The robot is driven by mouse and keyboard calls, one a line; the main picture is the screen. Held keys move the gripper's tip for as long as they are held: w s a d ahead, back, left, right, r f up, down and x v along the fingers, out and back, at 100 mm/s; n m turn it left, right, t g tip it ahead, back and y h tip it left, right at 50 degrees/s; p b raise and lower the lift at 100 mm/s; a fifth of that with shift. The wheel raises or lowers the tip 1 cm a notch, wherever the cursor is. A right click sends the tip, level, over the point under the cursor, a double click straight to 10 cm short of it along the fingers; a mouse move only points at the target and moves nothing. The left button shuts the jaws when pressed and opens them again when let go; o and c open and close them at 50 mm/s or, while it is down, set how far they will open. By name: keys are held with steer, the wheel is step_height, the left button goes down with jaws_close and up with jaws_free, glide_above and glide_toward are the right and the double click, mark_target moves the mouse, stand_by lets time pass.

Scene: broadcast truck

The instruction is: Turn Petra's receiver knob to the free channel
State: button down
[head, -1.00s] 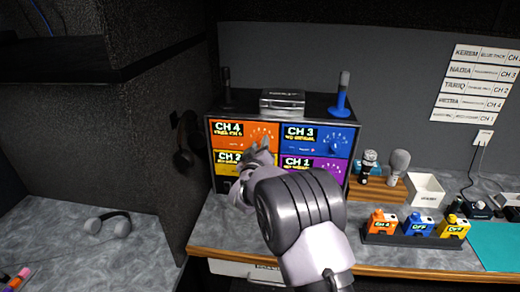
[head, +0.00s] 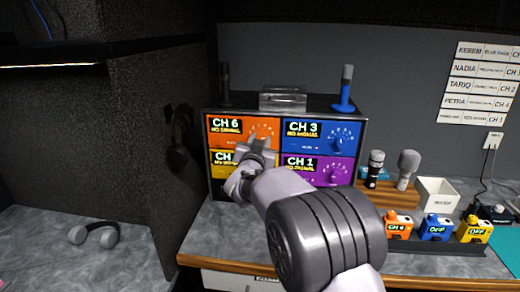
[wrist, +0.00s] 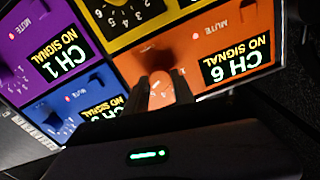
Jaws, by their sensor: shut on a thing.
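The receiver rack holds an orange receiver (head: 228,130) at top left, reading CH 6 NO SIGNAL; this also shows upside down in the wrist view (wrist: 235,60). My gripper (head: 262,147) is at this receiver's dial, its fingers shut on the orange receiver's knob (wrist: 161,90). The fingers hide most of the knob, so its pointer is unclear. The blue receiver (head: 318,138) reads CH 3 and the purple one (head: 316,169) CH 1, both NO SIGNAL. The yellow receiver (head: 220,170) is partly hidden by my gripper. A wall strip marked PETRA (head: 477,102) hangs at right; its middle text is too small to read.
Orange (head: 398,226), blue (head: 436,228) and yellow (head: 473,230) packs sit in a dark holder at right. Microphones and a white box (head: 437,194) are behind them.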

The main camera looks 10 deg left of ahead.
steer(key=shift+f+m+b, duration=0.1)
steer(key=shift+m+b, duration=0.3)
steer(key=shift+m, duration=0.1)
stand_by(0.3)
steer(key=c, duration=1.1)
jaws_free()
steer(key=shift+o, duration=0.2)
steer(key=s+p, duration=0.2)
steer(key=s, duration=1.5)
steer(key=shift+s+a, duration=0.2)
steer(key=shift+a, duration=0.1)
